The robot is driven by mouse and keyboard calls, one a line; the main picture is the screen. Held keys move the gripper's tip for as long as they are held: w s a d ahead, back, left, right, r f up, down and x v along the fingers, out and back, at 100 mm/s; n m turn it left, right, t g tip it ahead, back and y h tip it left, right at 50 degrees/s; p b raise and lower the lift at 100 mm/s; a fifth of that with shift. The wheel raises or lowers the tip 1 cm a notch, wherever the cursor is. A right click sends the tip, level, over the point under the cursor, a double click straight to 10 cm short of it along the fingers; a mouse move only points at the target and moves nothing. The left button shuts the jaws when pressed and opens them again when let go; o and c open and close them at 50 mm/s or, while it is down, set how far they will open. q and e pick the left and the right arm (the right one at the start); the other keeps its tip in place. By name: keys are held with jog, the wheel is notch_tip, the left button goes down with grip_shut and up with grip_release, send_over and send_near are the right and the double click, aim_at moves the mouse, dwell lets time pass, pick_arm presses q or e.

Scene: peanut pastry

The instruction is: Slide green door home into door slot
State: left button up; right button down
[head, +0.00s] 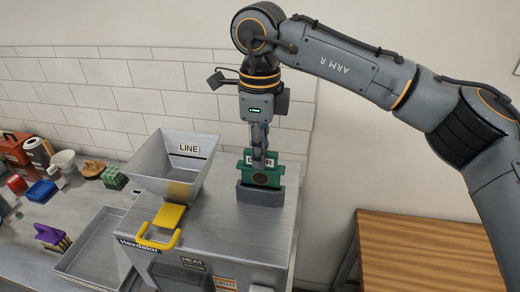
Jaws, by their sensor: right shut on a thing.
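The green door (270,177) stands upright on top of the grey machine, at its back right, with a white label partly covered by my fingers. Its lower part is behind or inside a dark grey slot piece (260,196); I cannot tell how deep it sits. My right gripper (259,158) comes down from above and is shut on the green door at its upper middle. My left gripper is not in view.
A metal hopper marked LINE (172,163) and a yellow handle (160,226) are on the machine (225,235). An empty metal tray (90,248) lies left. Several small items, including a purple brush (50,234), crowd the left counter. A wooden table (420,250) stands right.

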jog(key=shift+f+b, duration=1.7)
jog(key=shift+f, duration=0.55)
jog(key=c, duration=1.3)
grip_release()
jog(key=shift+r, duration=0.15)
notch_tip(320, 180, up, 12)
jog(key=shift+f, duration=0.1)
